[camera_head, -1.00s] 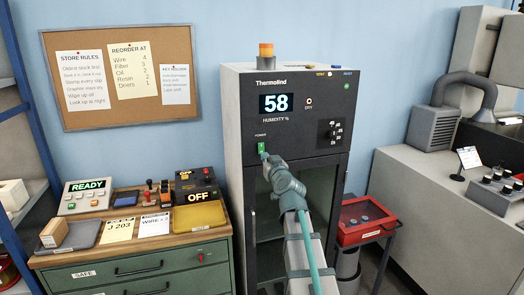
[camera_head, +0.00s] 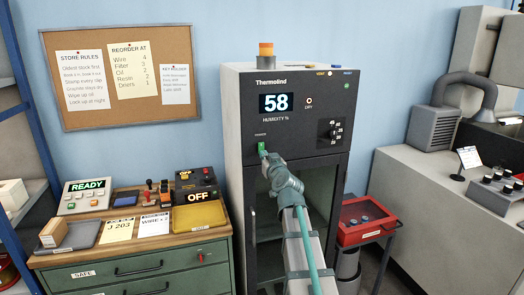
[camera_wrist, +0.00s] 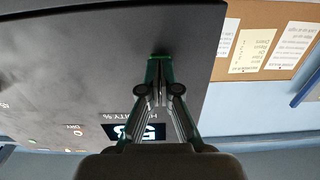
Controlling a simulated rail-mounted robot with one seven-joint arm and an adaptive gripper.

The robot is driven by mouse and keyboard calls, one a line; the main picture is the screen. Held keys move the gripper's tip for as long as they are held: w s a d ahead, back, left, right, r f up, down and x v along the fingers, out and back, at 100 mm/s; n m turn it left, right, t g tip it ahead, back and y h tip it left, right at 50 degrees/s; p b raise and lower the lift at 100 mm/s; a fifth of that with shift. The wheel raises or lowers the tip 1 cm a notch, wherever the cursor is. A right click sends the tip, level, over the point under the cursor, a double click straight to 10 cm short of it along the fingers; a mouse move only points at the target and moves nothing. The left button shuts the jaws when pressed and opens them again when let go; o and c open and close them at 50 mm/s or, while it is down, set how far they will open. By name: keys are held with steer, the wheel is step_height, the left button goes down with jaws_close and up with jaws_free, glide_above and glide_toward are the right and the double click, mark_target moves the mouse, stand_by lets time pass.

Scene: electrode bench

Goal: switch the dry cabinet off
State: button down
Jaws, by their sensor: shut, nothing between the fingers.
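The dry cabinet (camera_head: 305,135) is a tall grey box with a dark front. Its humidity display (camera_head: 276,103) is lit and reads 58. The green power switch (camera_head: 261,145) sits at the left of the panel, below the display, under the label POWER. My gripper (camera_head: 263,154) is shut and empty, its tips just below and close to the switch; I cannot tell whether they touch it. The wrist view is upside down. There the shut fingertips (camera_wrist: 159,58) are at the dark panel and the switch cannot be made out.
A humidity dial (camera_head: 333,132) is on the panel's right. An amber beacon (camera_head: 266,51) stands on the cabinet. A wooden-topped bench (camera_head: 90,258) with a READY box (camera_head: 87,193) is at left. A red tray (camera_head: 362,235) and a grey counter (camera_head: 410,190) are at right.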

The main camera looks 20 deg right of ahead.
steer(key=shift+w+d, duration=0.1)
steer(key=shift+w, duration=0.7)
steer(key=shift+s+b, duration=0.15)
steer(key=shift+b, duration=0.15)
steer(key=s+b, duration=0.1)
steer(key=s, duration=0.6)
steer(key=shift+s+a+b, duration=0.3)
steer(key=shift+a+b, duration=0.1)
steer(key=shift+a, duration=0.05)
stand_by(0.5)
